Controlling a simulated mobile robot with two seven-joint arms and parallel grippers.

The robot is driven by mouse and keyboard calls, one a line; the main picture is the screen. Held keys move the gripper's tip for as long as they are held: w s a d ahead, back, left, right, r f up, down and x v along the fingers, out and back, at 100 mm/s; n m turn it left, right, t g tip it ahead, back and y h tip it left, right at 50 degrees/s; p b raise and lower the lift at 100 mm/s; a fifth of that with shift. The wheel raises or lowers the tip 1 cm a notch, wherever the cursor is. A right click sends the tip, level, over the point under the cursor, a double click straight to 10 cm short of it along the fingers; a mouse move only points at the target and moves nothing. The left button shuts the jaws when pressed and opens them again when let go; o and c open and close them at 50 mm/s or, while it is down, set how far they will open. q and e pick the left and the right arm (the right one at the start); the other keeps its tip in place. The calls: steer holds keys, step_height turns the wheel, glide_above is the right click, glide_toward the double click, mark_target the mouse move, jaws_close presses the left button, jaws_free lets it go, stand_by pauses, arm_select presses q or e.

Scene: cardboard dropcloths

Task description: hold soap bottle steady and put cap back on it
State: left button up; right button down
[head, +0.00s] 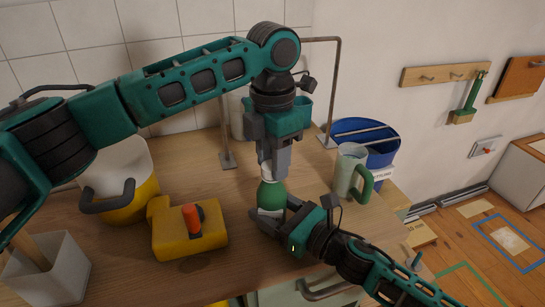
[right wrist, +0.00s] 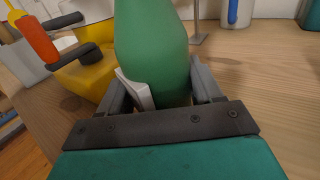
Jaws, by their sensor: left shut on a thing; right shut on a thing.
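The green soap bottle (head: 271,194) stands upright on the wooden worktop, with a pale patch low on its side. My right gripper (head: 272,217) is shut around its lower part from the front right. In the right wrist view the bottle (right wrist: 152,45) fills the space between the jaws (right wrist: 165,92). My left gripper (head: 268,170) points straight down directly above the bottle, shut on the whitish cap (head: 267,172), which the fingers mostly hide. The cap is at the bottle's top; I cannot tell whether it touches or is seated. The bottle's mouth is hidden.
A yellow box-like thing with an orange knob (head: 192,219) lies left of the bottle. A yellow-and-white pot (head: 130,200) and a white container (head: 50,272) stand further left. A pale mug with green handle (head: 349,168) and a blue bin (head: 378,135) are at right.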

arm_select(q)
steer(key=o, duration=1)
steer(key=shift+r, duration=2.3)
steer(key=shift+c, duration=0.2)
